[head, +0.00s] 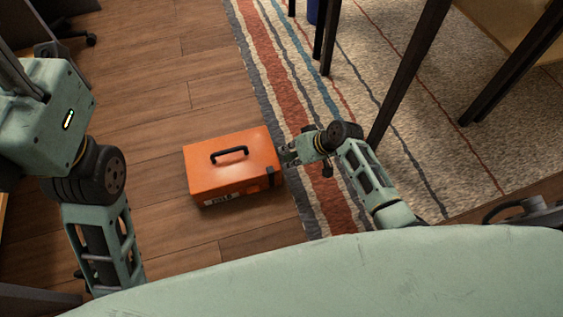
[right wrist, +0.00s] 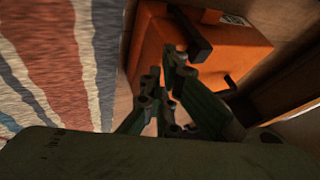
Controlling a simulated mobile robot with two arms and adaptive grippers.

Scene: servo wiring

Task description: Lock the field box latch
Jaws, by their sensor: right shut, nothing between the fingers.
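The orange field box (head: 225,178) stands closed on the wood floor, with a black handle (head: 230,154) on its lid. A dark latch (head: 270,177) sits at its right front edge. In the right wrist view the box (right wrist: 160,45) fills the top middle, and the black latch bar (right wrist: 188,35) appears to stick out from it. My right gripper (head: 287,156) is at the box's right end, behind the latch. Its fingers (right wrist: 163,80) are shut and empty, close to the latch; contact cannot be told. My left arm shows at the left, but its gripper is out of view.
A striped rug (head: 285,75) lies right of the box, under my right arm. Dark table legs (head: 405,75) stand on the rug at the upper right. A chair base (head: 78,32) is at the upper left. The wood floor (head: 165,90) behind the box is clear.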

